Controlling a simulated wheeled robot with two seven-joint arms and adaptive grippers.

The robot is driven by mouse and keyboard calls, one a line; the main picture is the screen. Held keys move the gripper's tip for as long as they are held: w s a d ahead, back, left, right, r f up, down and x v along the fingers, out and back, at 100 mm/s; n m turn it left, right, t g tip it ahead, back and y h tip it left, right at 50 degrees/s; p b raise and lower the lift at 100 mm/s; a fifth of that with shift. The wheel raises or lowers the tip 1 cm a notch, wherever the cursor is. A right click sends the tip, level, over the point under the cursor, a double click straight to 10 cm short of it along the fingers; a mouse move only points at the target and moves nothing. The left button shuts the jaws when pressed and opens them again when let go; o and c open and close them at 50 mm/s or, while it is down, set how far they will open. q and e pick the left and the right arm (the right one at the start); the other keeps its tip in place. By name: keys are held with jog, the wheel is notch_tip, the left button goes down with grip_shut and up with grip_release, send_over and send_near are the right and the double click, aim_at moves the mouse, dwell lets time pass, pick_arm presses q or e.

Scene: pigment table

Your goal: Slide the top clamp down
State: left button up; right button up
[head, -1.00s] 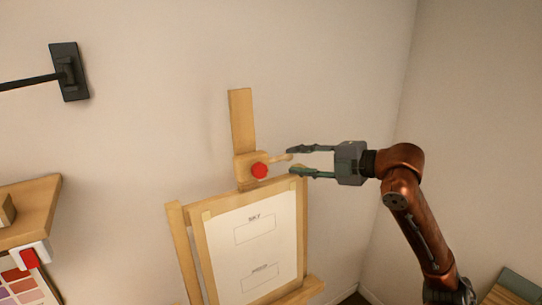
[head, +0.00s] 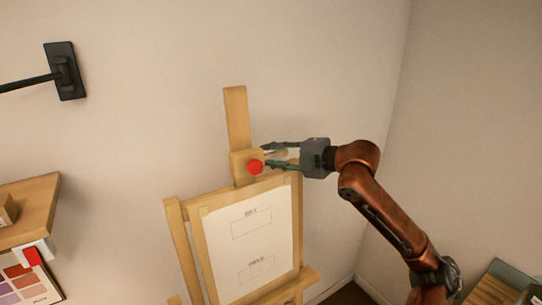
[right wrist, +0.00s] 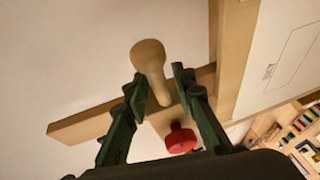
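The top clamp (head: 240,160) is a wooden block on the easel's upright mast (head: 236,115), at the top edge of the board. It has a red knob (head: 255,167) on its front and a wooden handle sticking out to the right. In the right wrist view the handle (right wrist: 149,58) has a rounded end, and the red knob (right wrist: 180,138) is below it. My right gripper (head: 267,155) comes from the right with one finger on each side of the handle. It is open, with small gaps beside the handle in the right wrist view (right wrist: 159,76). My left gripper is out of view.
The easel board below holds a white sheet (head: 250,238) with two outlined boxes. A wooden shelf (head: 35,205) and a colour chart (head: 28,285) are at the left. A black wall bracket (head: 66,72) is upper left. The wall around the mast is clear.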

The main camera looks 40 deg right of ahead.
grip_shut()
dwell(0.4)
jog(key=f+b, duration=0.2)
jog(key=f, duration=0.1)
jog(key=f+b, duration=0.1)
jog(key=shift+s+f, duration=0.3)
jog(key=shift+f, duration=0.1)
jog(key=shift+o, duration=1.2)
grip_release()
